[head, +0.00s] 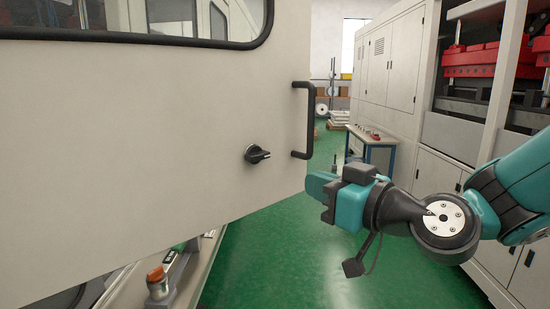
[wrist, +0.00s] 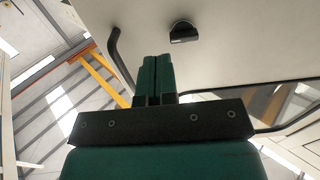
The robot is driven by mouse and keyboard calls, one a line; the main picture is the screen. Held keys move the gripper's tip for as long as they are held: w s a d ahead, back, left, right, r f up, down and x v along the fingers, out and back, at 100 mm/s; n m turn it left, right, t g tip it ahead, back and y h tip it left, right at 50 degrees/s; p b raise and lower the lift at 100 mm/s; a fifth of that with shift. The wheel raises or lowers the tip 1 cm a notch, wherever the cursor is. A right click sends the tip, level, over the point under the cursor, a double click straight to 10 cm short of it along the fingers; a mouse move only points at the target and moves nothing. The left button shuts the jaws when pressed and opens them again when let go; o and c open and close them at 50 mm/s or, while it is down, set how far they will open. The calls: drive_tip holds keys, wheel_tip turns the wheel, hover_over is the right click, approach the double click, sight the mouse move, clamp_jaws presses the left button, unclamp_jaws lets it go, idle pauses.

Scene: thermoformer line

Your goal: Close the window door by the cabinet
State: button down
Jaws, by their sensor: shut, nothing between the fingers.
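The window door (head: 150,130) is a large off-white panel that stands open across the left of the head view. Part of its dark-framed window (head: 200,20) shows at the top. A black bar handle (head: 303,120) sits by its right edge, with a black knob (head: 257,154) to the left of it. My gripper (head: 310,186) is shut and empty, at the lower right edge of the door below the handle. In the wrist view the shut fingers (wrist: 156,62) point toward the door panel (wrist: 230,55), between handle (wrist: 119,60) and knob (wrist: 183,31). I cannot tell whether they touch the door.
White cabinets (head: 390,65) and a machine with red parts (head: 487,60) line the right side. A small blue-legged table (head: 371,138) stands farther back. A bench with an orange-topped item (head: 157,278) lies under the door. Green floor (head: 265,255) is clear in the middle.

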sight(266, 166)
drive_tip(key=p+x, duration=0.3)
drive_tip(key=x, duration=0.1)
drive_tip(key=p+x, duration=0.3)
drive_tip(key=x, duration=0.2)
drive_tip(key=shift+a+r, duration=0.15)
drive_tip(key=shift+r, duration=0.05)
drive_tip(key=shift+w+a+f+p, duration=0.2)
drive_tip(key=shift+w+a+p, duration=0.15)
drive_tip(key=shift+w+p, duration=0.1)
